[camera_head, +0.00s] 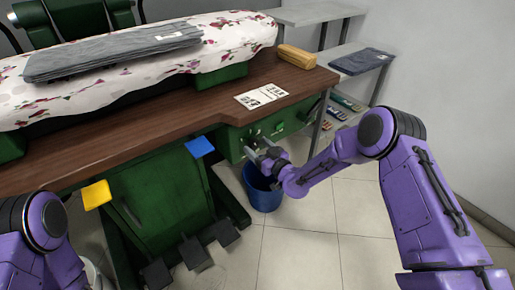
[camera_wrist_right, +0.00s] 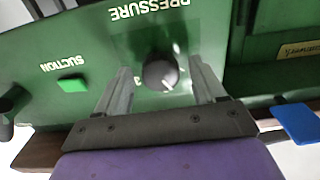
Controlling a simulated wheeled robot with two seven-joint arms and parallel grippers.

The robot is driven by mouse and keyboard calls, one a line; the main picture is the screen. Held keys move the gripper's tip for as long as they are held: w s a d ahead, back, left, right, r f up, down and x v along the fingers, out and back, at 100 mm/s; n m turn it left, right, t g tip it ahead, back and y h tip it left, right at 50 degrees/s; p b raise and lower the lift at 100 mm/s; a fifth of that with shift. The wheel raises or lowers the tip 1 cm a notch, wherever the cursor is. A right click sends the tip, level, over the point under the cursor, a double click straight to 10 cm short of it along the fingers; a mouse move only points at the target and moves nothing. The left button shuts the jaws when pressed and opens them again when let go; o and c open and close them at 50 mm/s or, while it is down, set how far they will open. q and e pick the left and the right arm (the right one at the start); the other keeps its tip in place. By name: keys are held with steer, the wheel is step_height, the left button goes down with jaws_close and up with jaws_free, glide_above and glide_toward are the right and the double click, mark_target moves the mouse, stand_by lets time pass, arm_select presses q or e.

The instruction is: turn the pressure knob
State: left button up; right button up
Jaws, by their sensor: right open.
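The pressure knob (camera_wrist_right: 161,72) is a dark round knob with a light mark, on the green panel (camera_wrist_right: 60,50) under the lettering PRESSURE, which appears upside down in the right wrist view. My right gripper (camera_wrist_right: 165,82) is open, with one finger on each side of the knob. Whether the fingers touch it cannot be told. In the head view, my right gripper (camera_head: 262,152) is at the green panel below the table's front edge, and the knob is too small and covered to make out there. My left arm shows at the lower left, but its gripper is out of view.
A green SUCTION button (camera_wrist_right: 73,86) sits beside the knob. A blue pad (camera_head: 200,146) and a yellow pad (camera_head: 96,195) stick out below the wooden tabletop (camera_head: 120,150). A blue bin (camera_head: 262,192) stands under my right gripper. Dark pedals (camera_head: 194,252) are on the floor.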

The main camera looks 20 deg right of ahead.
steer(key=shift+w+a, duration=0.15)
steer(key=shift+w, duration=0.25)
steer(key=c, duration=1.1)
steer(key=shift+o, duration=0.2)
steer(key=m, duration=0.2)
steer(key=shift+m+b, duration=0.3)
steer(key=shift+m, duration=1.6)
